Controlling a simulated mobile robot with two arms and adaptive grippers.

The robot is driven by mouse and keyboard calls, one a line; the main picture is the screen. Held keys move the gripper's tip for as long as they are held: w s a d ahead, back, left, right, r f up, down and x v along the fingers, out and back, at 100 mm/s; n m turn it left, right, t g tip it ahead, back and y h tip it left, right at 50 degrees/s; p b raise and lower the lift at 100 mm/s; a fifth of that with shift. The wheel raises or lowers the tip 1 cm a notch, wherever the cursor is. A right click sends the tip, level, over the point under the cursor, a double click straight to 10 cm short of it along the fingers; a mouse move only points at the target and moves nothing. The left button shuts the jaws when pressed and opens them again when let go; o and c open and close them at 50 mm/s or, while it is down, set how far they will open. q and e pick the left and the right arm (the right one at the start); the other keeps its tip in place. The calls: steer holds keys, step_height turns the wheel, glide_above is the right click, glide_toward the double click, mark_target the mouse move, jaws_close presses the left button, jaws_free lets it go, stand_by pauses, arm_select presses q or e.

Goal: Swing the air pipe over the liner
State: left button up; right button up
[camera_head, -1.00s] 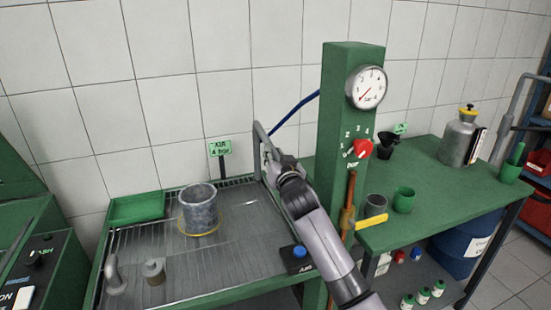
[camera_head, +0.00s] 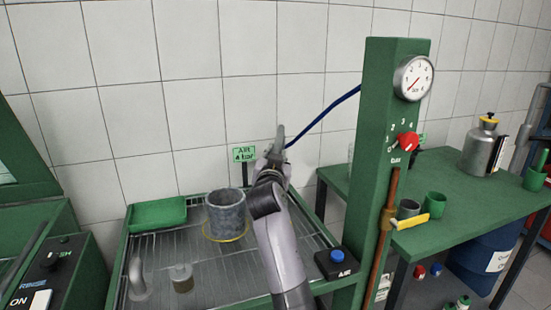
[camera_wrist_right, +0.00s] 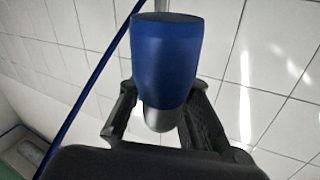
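The liner (camera_head: 227,213) is a grey open cylinder standing upright inside a yellow ring on the wash tray's grate. The air pipe (camera_head: 280,133) is a thin grey pipe joined to a blue hose, at the back of the tray, up and right of the liner. My right gripper (camera_head: 275,155) is at the pipe, largely hidden behind its own wrist. In the right wrist view, its fingers close around a blue sleeve with a silver end (camera_wrist_right: 166,60) on the pipe. The pipe's outlet cannot be made out. My left gripper is not in view.
A green column (camera_head: 385,170) with a gauge, red knob and yellow lever stands right of the tray (camera_head: 200,295). A blue AIR button (camera_head: 337,256) is at the tray's front right. A small grey part (camera_head: 181,278) and a curved pipe (camera_head: 137,278) stand at the front left.

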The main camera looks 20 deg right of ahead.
steer(key=o, duration=0.5)
steer(key=shift+r, duration=4.95)
